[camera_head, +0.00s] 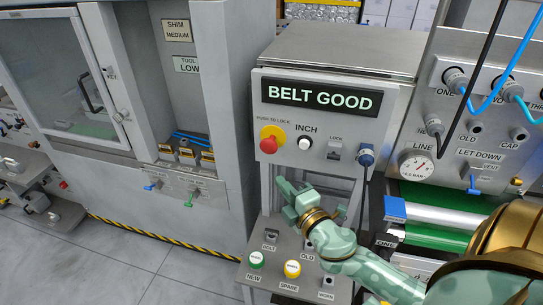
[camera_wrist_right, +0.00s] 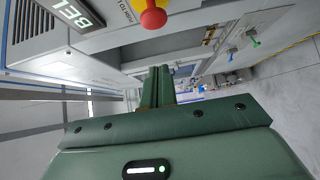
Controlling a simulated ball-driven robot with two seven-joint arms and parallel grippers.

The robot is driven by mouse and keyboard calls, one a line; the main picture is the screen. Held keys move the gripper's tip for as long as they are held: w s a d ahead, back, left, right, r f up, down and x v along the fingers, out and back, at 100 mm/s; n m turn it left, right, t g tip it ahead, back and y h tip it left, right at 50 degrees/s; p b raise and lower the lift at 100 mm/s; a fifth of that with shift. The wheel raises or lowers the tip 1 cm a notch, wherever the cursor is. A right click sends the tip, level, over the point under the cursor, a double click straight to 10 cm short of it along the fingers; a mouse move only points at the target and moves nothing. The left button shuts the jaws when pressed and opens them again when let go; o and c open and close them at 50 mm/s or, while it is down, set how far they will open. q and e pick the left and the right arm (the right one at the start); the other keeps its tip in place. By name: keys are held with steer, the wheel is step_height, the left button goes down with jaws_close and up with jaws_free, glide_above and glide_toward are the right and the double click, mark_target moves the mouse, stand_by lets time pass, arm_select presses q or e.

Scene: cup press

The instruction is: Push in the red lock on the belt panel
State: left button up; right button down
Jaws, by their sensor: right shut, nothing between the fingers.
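The red lock (camera_head: 268,144) is a red mushroom knob on a yellow round base, under a "PUSH TO LOCK" label, on the grey belt panel (camera_head: 318,127). The red knob also shows at the top of the right wrist view (camera_wrist_right: 154,17), with part of its yellow base. My right gripper (camera_head: 283,187) is below the red knob in the head view, apart from it, with its fingers shut and empty. Its closed fingers show in the right wrist view (camera_wrist_right: 158,72), below the knob in the picture. My left gripper is not in view.
The panel also carries a "BELT GOOD" display (camera_head: 319,97), a white INCH button (camera_head: 305,144), a LOCK switch (camera_head: 334,151) and a blue connector (camera_head: 366,156). A gauge (camera_head: 417,168) and hoses are at right.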

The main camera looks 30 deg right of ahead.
glide_toward(271, 149)
steer(key=w+a, duration=0.4)
steer(key=shift+w+d+f, duration=0.15)
steer(key=shift+w+d, duration=1.35)
steer(key=shift+w, duration=0.2)
steer(key=shift+w+d, duration=0.65)
steer(key=shift+d, duration=0.2)
